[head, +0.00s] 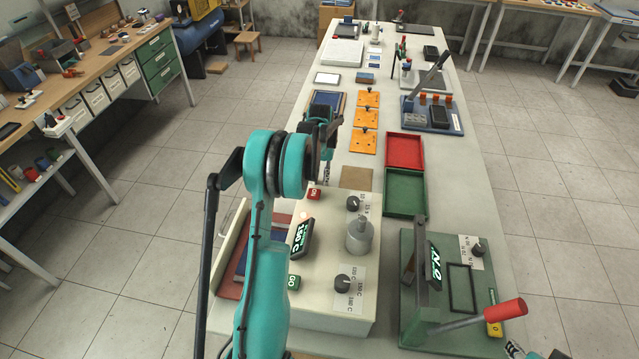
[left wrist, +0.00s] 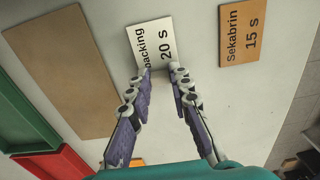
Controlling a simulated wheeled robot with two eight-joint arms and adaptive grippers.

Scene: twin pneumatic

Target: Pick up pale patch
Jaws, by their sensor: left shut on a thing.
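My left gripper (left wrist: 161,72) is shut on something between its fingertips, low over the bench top. Parts at the bottom right corner may be my right gripper (head: 530,350), cut off.
A tan "Sekabrin 15 s" label (left wrist: 239,34) and a brown board (head: 356,180) lie nearby. A red tray (head: 404,151) and a green tray (head: 405,193) stand to the right. A press machine (head: 340,240) with knobs stands nearer. Orange plates (head: 363,141) sit behind the board.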

